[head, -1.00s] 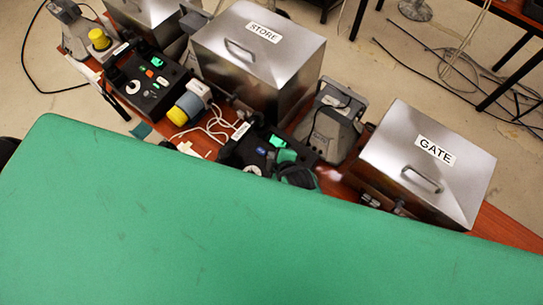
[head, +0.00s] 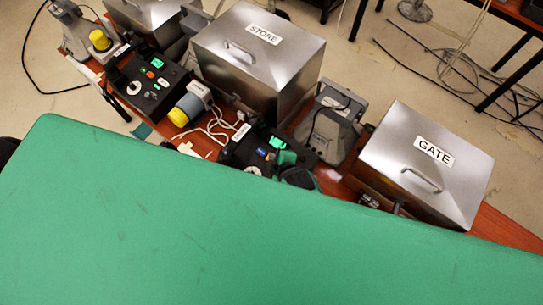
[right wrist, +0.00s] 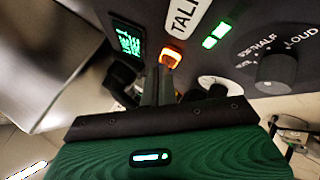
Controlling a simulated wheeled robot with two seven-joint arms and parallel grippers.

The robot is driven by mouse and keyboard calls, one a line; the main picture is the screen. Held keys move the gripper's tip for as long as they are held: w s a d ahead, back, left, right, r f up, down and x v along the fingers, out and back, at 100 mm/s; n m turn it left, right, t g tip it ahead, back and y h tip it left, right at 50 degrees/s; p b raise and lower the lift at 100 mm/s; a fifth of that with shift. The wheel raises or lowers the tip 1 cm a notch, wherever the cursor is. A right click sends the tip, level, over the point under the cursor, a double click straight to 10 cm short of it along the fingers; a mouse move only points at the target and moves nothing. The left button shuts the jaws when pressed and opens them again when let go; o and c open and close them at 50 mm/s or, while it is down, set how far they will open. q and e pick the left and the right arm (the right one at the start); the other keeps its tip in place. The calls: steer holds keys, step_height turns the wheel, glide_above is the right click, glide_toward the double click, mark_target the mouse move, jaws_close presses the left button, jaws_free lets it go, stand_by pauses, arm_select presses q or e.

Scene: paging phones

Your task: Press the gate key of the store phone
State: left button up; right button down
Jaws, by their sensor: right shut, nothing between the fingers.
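A dark phone (head: 240,152) with a green screen stands between the STORE and GATE boxes. Another dark phone (head: 148,92) stands further left. Their small labels are too small to read, so I cannot tell which is the store phone. My right gripper (head: 298,176) is partly visible at the right of the nearer phone. In the right wrist view its shut, empty fingers (right wrist: 159,74) point at an orange-lit key (right wrist: 171,58) near the TALK label (right wrist: 187,16). I cannot tell whether they touch it. My left gripper is not in view.
A metal box marked STORE (head: 225,65) and one marked GATE (head: 390,165) stand on the red-brown table. A large green surface (head: 200,220) hides the lower part of the head view.

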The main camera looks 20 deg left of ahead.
steer(key=shift+r, duration=0.15)
steer(key=r+p, duration=0.4)
steer(key=s+r+p, duration=0.1)
steer(key=r+p, duration=0.1)
steer(key=shift+a, duration=0.15)
steer(key=shift+f, duration=0.1)
stand_by(0.7)
